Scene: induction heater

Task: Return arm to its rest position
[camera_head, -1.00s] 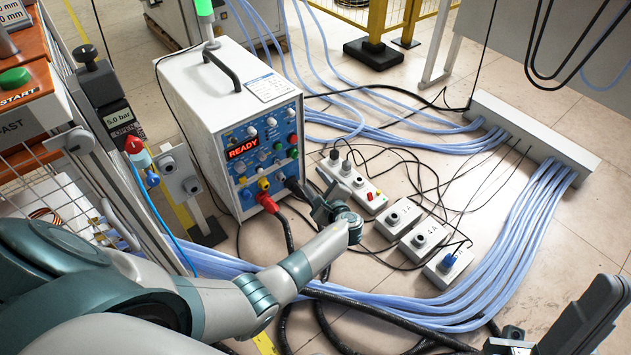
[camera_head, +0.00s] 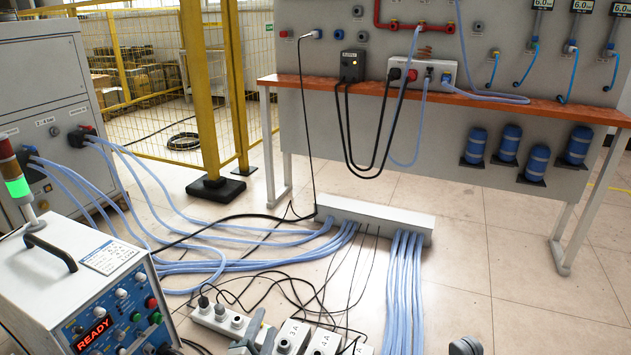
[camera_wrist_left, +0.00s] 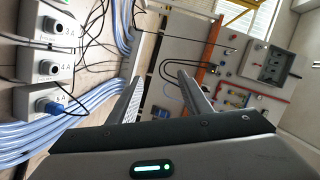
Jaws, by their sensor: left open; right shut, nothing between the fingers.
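My left gripper (camera_head: 254,332) shows at the bottom of the head view, to the right of the heater's front and partly cut off. In the left wrist view its two fingers (camera_wrist_left: 160,78) stand apart with nothing between them. They point toward the wall panel and touch nothing. A small rounded grey part at the bottom edge of the head view appears to be my right gripper (camera_head: 465,346). Most of it is cut off. The induction heater (camera_head: 75,290) stands at the lower left with a red READY display and a green lamp on top.
Socket boxes (camera_head: 290,338) and a power strip (camera_head: 219,317) lie on the floor close to my left gripper. Blue hoses (camera_head: 404,290) run to a grey floor duct (camera_head: 378,219). A wall panel with an orange shelf (camera_head: 450,97) stands behind. Floor is free at the right.

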